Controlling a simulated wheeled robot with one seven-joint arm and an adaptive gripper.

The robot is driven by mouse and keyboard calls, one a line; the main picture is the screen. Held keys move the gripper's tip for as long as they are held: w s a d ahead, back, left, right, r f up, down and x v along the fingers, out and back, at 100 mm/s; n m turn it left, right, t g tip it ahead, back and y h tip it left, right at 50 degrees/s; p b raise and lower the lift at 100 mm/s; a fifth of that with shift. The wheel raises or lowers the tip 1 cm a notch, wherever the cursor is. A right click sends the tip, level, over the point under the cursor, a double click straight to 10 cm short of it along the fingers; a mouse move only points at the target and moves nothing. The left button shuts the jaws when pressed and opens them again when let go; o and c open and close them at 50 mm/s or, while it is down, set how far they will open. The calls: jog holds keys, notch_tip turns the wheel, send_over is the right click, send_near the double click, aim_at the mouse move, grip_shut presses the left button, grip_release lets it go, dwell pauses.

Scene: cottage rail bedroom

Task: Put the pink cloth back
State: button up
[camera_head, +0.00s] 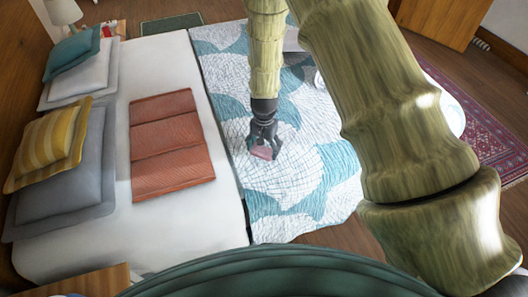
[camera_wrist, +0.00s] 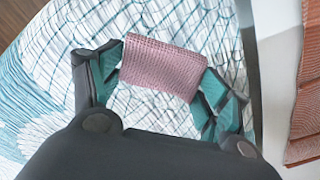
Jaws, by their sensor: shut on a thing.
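The pink cloth (camera_wrist: 160,66) is a small, textured piece held between the fingers of my gripper (camera_wrist: 158,80) in the wrist view. The two dark fingers with teal pads press on its left and right sides. In the head view the pink cloth (camera_head: 261,152) shows small at the tips of my gripper (camera_head: 264,146). It is over the teal and white patterned quilt (camera_head: 300,190) on the bed. I cannot tell whether the cloth touches the quilt.
A folded terracotta blanket (camera_head: 172,150) lies on the white sheet to the left. Yellow striped (camera_head: 48,140), grey (camera_head: 70,180) and teal (camera_head: 72,52) pillows line the headboard side. A patterned rug (camera_head: 490,130) and wooden floor lie right of the bed.

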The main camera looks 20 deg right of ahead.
aim_at(264, 153)
jog(key=shift+f+p, duration=0.55)
jog(key=shift+f, duration=1.15)
jog(key=shift+f, duration=0.2)
jog(key=o, duration=0.9)
jog(key=shift+r, duration=0.1)
jog(key=shift+s+r+b, duration=0.1)
jog(key=shift+r+b, duration=1.15)
jog(key=shift+r, duration=4.85)
